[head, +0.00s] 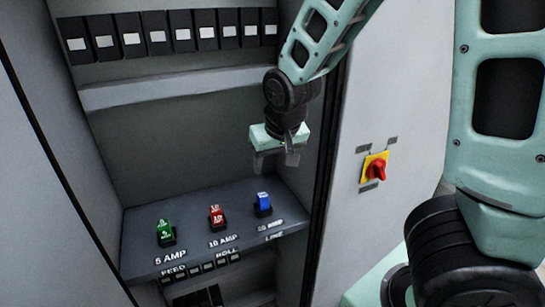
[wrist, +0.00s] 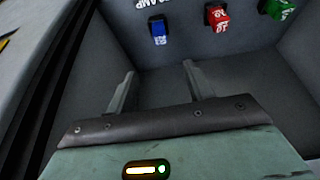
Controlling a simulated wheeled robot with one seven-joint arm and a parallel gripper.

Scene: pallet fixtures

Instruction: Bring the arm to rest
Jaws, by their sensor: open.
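My gripper (head: 276,162) hangs inside the grey cabinet, above and behind the labelled shelf in the head view. Its two fingers stand apart in the wrist view (wrist: 159,72), with nothing between them. The arm comes down to it from the upper right. On the shelf stand a green fuse block (head: 165,232) labelled 5 AMP, a red one (head: 217,217) labelled 10 AMP and a blue one (head: 263,203). The gripper is clear of all three. The wrist view shows the blue block (wrist: 158,32) nearest the fingers, then the red (wrist: 217,17) and the green (wrist: 277,8).
A row of black modules with white labels (head: 183,34) runs along the cabinet top. A grey ledge (head: 170,88) lies below it. A red rotary switch on a yellow plate (head: 375,169) is on the panel to the right. The cabinet's right edge (head: 325,170) is close to the gripper.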

